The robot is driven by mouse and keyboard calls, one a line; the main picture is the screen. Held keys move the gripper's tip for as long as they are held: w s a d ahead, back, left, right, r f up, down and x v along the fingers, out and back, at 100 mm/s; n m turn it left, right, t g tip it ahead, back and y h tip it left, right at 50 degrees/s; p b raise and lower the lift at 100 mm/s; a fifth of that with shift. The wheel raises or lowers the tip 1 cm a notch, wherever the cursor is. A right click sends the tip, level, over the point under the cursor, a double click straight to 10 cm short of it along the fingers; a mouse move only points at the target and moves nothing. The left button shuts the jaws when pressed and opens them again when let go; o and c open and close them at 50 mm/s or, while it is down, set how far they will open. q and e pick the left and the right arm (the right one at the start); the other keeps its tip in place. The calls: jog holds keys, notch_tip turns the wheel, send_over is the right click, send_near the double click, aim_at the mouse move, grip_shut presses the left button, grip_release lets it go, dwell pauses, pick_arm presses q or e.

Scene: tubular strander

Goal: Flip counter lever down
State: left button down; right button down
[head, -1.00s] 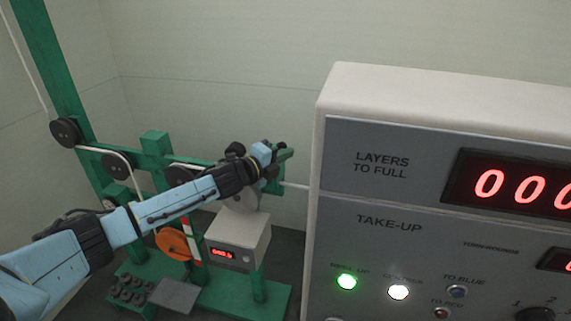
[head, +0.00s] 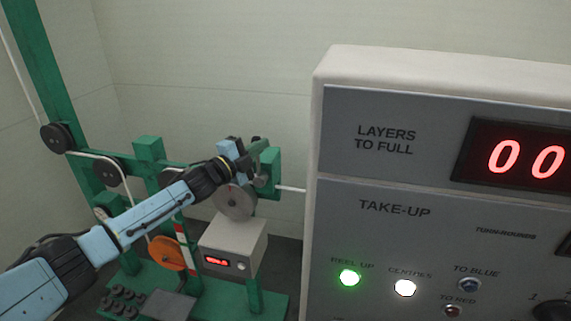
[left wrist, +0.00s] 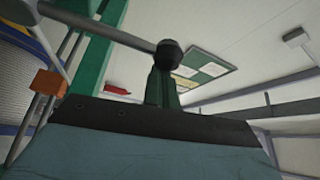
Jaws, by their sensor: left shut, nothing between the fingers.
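The counter box (head: 234,243), pale with a small red display, stands on the green machine left of the big panel. A grey disc (head: 235,203) is above it. My left gripper (head: 259,148) is raised over the box, near the green bracket (head: 272,167). In the left wrist view its shut, empty fingers (left wrist: 161,88) point up at a black knob (left wrist: 168,54) on a grey rod, probably the lever. Knob and fingertips overlap there; I cannot tell whether they touch. In the head view the lever is not clear behind the gripper. My right gripper is not in view.
The large control panel (head: 385,240) fills the right side, with lit green and white lamps. Black pulleys (head: 57,137) and a white strand run along the green frame. An orange wheel (head: 166,253) sits left of the box. The wall behind is bare.

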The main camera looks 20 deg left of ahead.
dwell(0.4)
pick_arm(q)
jog(key=s, duration=0.9)
jog(key=shift+s, duration=0.25)
jog(key=shift+a+f, duration=0.1)
